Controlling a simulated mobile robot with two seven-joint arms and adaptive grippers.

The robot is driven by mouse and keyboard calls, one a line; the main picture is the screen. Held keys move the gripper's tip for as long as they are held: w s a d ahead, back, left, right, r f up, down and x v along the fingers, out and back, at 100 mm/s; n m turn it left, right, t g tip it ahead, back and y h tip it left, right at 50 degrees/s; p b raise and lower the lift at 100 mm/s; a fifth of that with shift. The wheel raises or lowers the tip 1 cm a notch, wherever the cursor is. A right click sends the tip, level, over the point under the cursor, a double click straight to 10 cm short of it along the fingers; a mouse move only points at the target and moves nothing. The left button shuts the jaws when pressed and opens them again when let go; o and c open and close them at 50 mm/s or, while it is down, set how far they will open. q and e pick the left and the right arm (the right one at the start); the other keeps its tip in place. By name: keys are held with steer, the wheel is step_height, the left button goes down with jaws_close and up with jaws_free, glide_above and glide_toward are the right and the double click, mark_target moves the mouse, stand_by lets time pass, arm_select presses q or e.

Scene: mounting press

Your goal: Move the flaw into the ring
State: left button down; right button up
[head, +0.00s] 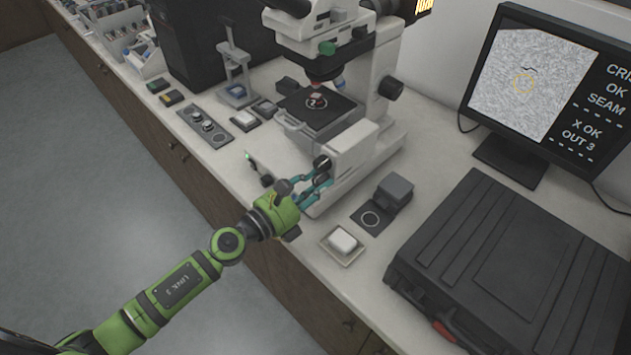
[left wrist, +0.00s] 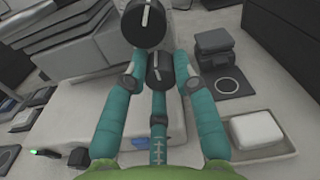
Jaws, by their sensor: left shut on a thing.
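The monitor (head: 585,62) shows a grey speckled picture with a small dark curved mark, the flaw (head: 529,69), at the upper edge of a thin yellow ring (head: 523,84). Screen text reads "X OK" and "OUT 3". The microscope (head: 352,150) stands on the bench with a small sample (head: 316,101) on its dark stage (head: 322,110). My left gripper (head: 318,178) is at the microscope's front side. In the left wrist view its teal fingers close around the smaller black knob (left wrist: 158,76), below a larger black knob (left wrist: 147,24). My right gripper is not in view.
A black case (head: 510,265) fills the bench at the right. A dark pad with a ring mark (head: 371,217) and a white block on a tray (head: 343,241) lie close to my left gripper. A panel with knobs (head: 206,127) lies farther left.

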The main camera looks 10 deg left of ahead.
arm_select(q)
steer(key=shift+n+p, duration=0.35)
steer(key=shift+n, duration=2.45)
steer(key=c, duration=1)
jaws_free()
steer(key=shift+s+a, duration=0.15)
steer(key=shift+s, duration=0.1)
steer(key=v, duration=1.1)
steer(key=shift+s, duration=0.2)
